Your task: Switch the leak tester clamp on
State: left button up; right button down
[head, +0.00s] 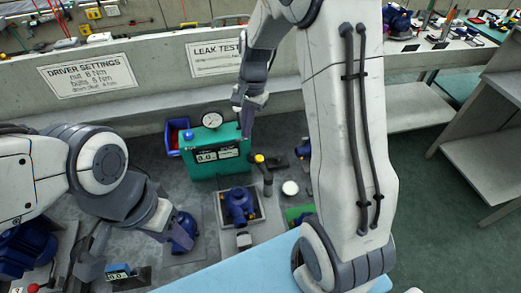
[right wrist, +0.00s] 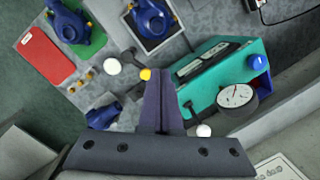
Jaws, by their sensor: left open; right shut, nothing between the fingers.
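The leak tester is a teal box (head: 218,150) with a round dial gauge (head: 212,119), a small display and a blue cap. In the right wrist view the tester (right wrist: 205,88) lies to the right of my fingers. A white ball knob (right wrist: 204,131) shows beside the gauge there; I cannot tell whether it belongs to the clamp or how the clamp is set. My left gripper (head: 160,217) is open beside a blue pump part (head: 183,232).
A yellow-knobbed dark part (head: 259,159) stands right of the tester. A blue bin (head: 173,138) sits on its left. A blue pump housing (head: 239,204) rests in a tray in front. A red case (right wrist: 46,53) and brass fittings lie nearby. A low wall is behind.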

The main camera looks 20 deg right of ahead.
aim_at(258, 163)
jog(key=w+d+f+m, duration=0.1)
jog(key=d+f+m, duration=0.2)
jog(key=d, duration=0.3)
jog(key=w+d+f+m, duration=0.2)
jog(key=d+f+m, duration=0.1)
jog(key=d, duration=0.3)
jog(key=shift+w+d+f+m, duration=0.15)
jog(key=shift+d+f+m, duration=0.15)
jog(key=shift+d+f, duration=0.1)
jog(key=shift+f, duration=0.15)
jog(key=a+f+p, duration=0.3)
jog(key=a+f, duration=0.3)
jog(key=f, duration=0.4)
jog(key=shift+s+f, duration=0.3)
jog(key=shift+f, duration=0.1)
